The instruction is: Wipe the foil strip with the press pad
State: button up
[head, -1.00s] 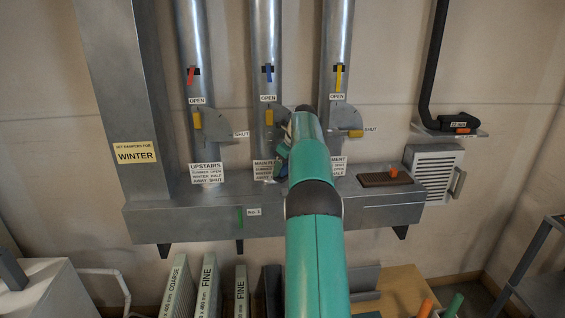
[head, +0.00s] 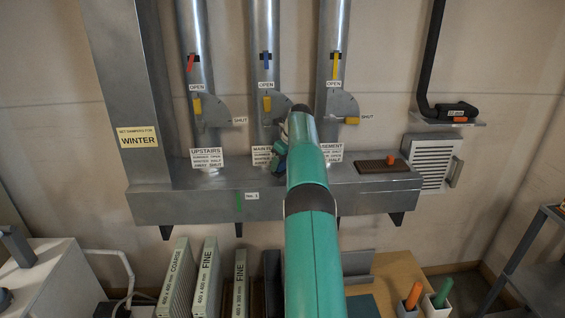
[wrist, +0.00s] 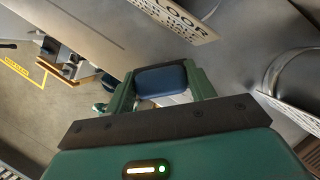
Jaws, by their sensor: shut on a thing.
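My gripper (wrist: 160,88) is shut on a dark blue pad (wrist: 160,80), which I take to be the press pad. The pad sits between the two green fingers in the wrist view. In the head view my gripper (head: 280,158) shows only partly, at the left of my arm, in front of the metal duct box (head: 290,206) below the middle pipe. My arm hides part of that box and the labels there. I cannot clearly pick out the foil strip in either view, nor tell whether the pad touches anything.
Three pipes with coloured levers rise from the box. A brown mat (head: 370,168) with an orange-handled item (head: 390,160) lies on its right end. Filters (head: 207,278) stand below, beside a wooden surface (head: 385,280) with two cups. A dark shelf rack (head: 540,240) stands at right.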

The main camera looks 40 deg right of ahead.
jog(key=shift+s+r, duration=0.1)
jog(key=shift+r, duration=0.05)
jog(key=shift+f, duration=0.5)
jog(key=shift+f, duration=0.55)
